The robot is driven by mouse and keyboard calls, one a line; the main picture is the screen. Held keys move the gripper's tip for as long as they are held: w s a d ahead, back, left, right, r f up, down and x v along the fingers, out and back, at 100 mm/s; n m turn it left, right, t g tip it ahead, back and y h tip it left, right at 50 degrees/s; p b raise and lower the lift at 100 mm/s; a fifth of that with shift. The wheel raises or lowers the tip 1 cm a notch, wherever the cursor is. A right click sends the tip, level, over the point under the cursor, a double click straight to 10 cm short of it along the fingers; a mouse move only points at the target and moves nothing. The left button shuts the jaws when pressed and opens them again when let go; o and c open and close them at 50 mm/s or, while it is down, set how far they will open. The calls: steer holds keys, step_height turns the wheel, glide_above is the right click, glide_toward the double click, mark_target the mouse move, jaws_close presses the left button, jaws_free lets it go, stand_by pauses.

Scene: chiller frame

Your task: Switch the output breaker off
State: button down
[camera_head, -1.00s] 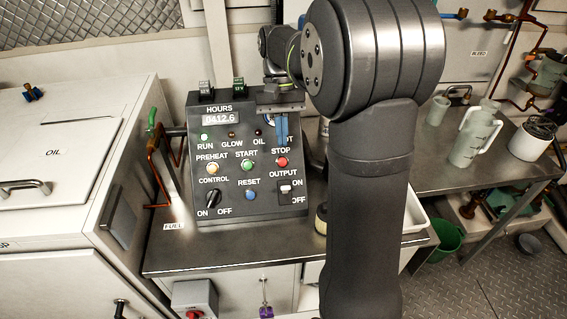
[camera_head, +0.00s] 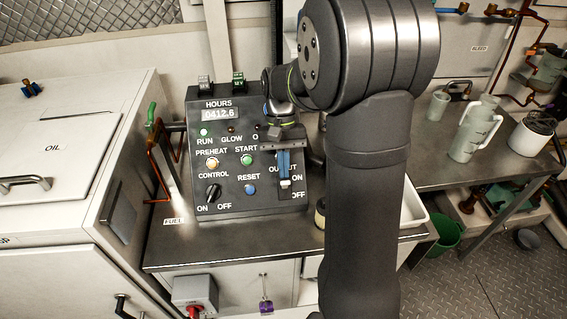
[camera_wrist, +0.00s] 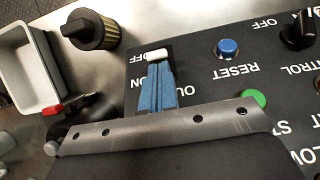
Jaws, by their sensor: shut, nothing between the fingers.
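The output breaker is a small switch with a white toggle (camera_head: 285,184) at the lower right of the dark control panel (camera_head: 232,205). The fingers partly cover the OUTPUT label, and the STOP button is hidden in the head view.
The panel also carries a blue RESET button (camera_head: 250,189), a green START button (camera_head: 247,160) and a black CONTROL knob (camera_head: 212,193). A black-capped filter (camera_wrist: 92,30) and a white tray (camera_wrist: 25,75) stand beside the panel.

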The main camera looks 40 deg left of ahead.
mark_target(286, 184)
steer(key=shift+s+d+r+t+y, duration=0.1)
steer(key=shift+s+d+t+y, duration=0.25)
steer(key=shift+t+y, duration=0.25)
stand_by(0.3)
steer(key=shift+s+d+t+y, duration=0.55)
steer(key=shift+t+y, duration=0.25)
steer(key=shift+s+d+f+t+y, duration=0.25)
steer(key=shift+s+d+t+y, duration=0.15)
steer(key=shift+t+y, duration=0.5)
steer(key=shift+w, duration=0.1)
steer(key=shift+w+a+f, duration=0.1)
steer(key=shift+w+a, duration=0.45)
steer(key=shift+a, duration=0.05)
step_height(286, 184, up, 9)
steer(key=s+d, duration=0.2)
steer(key=s, duration=0.1)
steer(key=shift+d, duration=0.4)
